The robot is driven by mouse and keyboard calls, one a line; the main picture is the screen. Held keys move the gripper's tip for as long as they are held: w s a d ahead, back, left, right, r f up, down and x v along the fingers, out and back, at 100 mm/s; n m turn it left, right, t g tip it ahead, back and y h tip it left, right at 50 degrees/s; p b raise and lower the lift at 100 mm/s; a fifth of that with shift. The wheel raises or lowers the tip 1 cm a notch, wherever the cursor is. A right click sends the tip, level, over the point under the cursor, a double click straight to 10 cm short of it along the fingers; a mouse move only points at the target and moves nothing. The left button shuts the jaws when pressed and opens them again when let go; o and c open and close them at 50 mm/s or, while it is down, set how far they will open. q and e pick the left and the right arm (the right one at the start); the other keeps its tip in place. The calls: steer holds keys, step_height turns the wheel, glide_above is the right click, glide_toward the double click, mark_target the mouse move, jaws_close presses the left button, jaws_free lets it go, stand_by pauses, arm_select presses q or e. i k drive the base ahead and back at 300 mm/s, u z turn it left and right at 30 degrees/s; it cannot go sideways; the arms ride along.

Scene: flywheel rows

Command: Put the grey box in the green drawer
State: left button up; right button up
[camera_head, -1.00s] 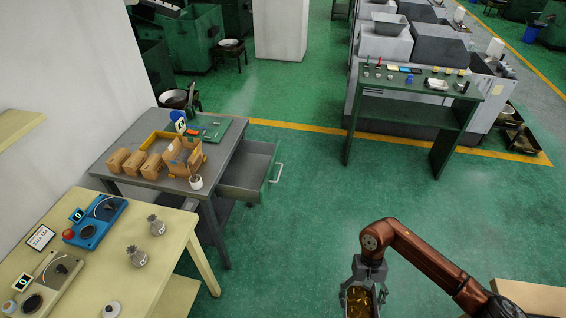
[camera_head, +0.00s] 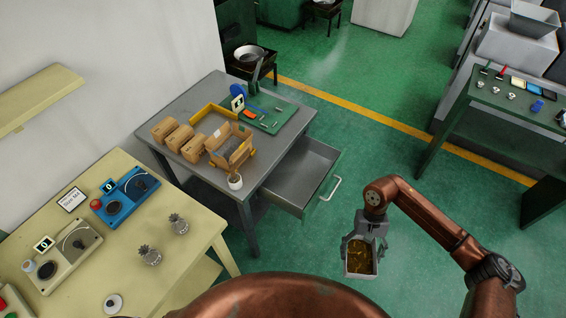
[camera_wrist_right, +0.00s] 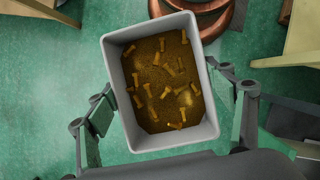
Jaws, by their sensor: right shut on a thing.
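The grey box (camera_head: 361,262) is an open bin holding brass-coloured screw-like parts. My right gripper (camera_head: 364,238) is shut on it and holds it above the floor, to the right of the drawer. In the right wrist view the grey box (camera_wrist_right: 211,113) sits between the fingers of my right gripper (camera_wrist_right: 168,118), open side facing the camera. My left gripper is not in view.
The grey table (camera_head: 183,98) carries cardboard boxes, a yellow tray, a green board and a small potted plant near the drawer. A cream table (camera_head: 185,253) with scales stands at lower left. Floor between box and drawer is clear.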

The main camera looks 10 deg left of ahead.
mark_target(305, 176)
steer(key=u, duration=0.6)
steer(key=i, duration=1.05)
steer(key=u, duration=0.2)
